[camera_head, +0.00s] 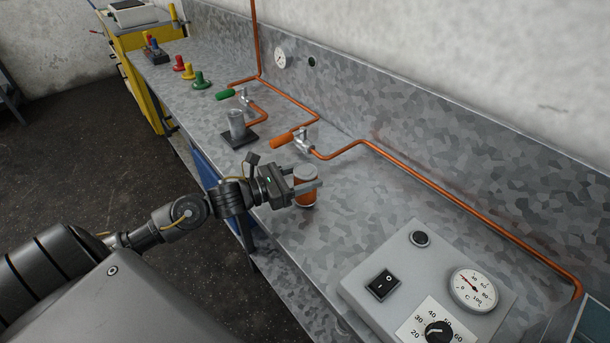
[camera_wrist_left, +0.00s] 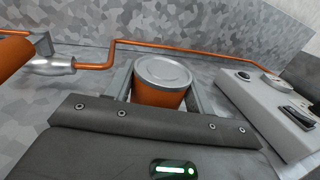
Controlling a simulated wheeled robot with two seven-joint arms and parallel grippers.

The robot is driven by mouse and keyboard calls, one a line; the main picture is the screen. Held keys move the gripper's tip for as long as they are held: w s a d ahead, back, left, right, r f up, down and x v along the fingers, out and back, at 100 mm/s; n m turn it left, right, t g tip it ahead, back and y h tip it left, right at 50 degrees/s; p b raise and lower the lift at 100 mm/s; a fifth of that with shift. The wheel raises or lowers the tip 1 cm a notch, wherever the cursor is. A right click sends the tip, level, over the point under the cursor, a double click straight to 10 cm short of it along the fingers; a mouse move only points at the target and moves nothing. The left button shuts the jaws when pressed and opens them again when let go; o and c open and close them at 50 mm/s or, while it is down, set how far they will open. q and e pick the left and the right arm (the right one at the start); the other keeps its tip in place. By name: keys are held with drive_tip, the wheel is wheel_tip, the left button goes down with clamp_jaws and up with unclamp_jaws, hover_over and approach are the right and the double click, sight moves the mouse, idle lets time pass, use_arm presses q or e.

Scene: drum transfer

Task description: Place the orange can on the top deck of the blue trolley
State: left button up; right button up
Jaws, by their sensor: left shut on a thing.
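The orange can (camera_head: 306,197) has a grey lid and stands upright at the workbench, in the middle of the head view. My left gripper (camera_head: 306,187) is shut on the can, with a finger on each side of it. In the left wrist view the can (camera_wrist_left: 160,95) shows between the two fingers, its lid facing up. I cannot tell whether the can's base touches the bench. The blue trolley is not clearly seen. My right gripper is not in view.
The metal workbench (camera_head: 350,215) has copper pipes with an orange-handled valve (camera_head: 290,138) and a green-handled valve (camera_head: 232,94) behind the can. A grey control box (camera_head: 415,275) stands at the right. A metal cylinder on a dark base (camera_head: 237,126) stands farther left.

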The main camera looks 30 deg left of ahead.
use_arm(q)
drive_tip(key=shift+f, duration=0.3)
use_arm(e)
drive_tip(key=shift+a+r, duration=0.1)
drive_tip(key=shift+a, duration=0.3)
use_arm(q)
drive_tip(key=shift+f, duration=0.1)
